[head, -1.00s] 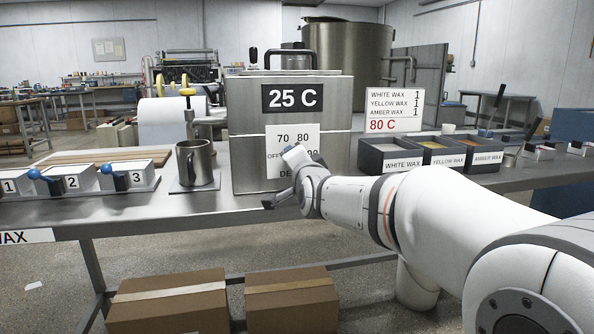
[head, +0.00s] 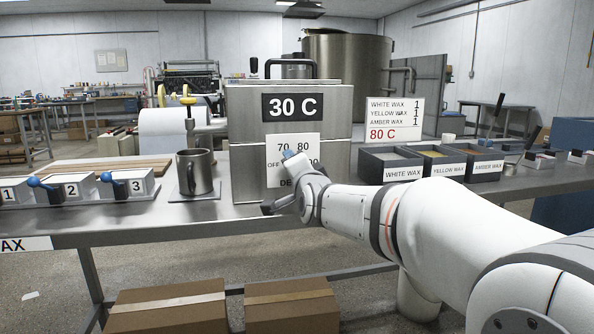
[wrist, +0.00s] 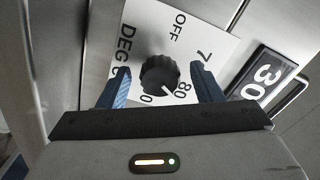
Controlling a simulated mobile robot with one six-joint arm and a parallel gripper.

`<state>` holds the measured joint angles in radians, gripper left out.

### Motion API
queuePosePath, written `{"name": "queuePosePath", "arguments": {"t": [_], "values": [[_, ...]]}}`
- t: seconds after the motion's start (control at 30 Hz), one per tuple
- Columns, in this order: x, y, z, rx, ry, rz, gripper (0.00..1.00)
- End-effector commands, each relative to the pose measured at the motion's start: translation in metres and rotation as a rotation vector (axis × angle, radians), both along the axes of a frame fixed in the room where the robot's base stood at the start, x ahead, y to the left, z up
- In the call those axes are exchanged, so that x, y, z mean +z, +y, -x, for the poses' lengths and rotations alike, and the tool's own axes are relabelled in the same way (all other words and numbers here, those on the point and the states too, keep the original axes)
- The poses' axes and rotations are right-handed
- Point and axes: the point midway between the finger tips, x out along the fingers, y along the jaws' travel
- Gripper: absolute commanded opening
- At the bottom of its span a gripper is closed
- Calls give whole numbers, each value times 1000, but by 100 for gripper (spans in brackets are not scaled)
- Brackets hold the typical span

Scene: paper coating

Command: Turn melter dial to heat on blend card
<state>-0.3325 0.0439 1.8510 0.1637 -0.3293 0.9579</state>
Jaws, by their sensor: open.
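The melter (head: 240,140) is a steel box on the bench, and its display (head: 292,107) reads 30 C. The blend card (head: 395,112) lists white, yellow and amber wax, each 1, and 80 C in red. In the wrist view the black melter dial (wrist: 159,75) sits on a white scale plate (wrist: 147,22); its white mark points towards 80. My gripper (wrist: 161,66) is open, with one blue finger on each side of the dial and gaps visible. In the head view my gripper (head: 280,182) is at the melter front and hides the dial.
A metal mug (head: 194,172) stands left of the melter, beside numbered boxes with blue-knobbed levers (head: 72,187). Wax bins (head: 403,174) stand to the right. Cardboard boxes (head: 168,308) lie under the bench.

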Motion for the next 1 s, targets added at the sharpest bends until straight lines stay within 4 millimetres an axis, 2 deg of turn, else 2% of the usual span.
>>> {"name": "queuePosePath", "arguments": {"t": [0.27, 0.7, 1.0], "values": [[0, -1, 4, 0, 0, 0, 59], [2, -19, 65, 0, -1, -1, 59], [0, -22, 75, 0, 0, 0, 59]]}}
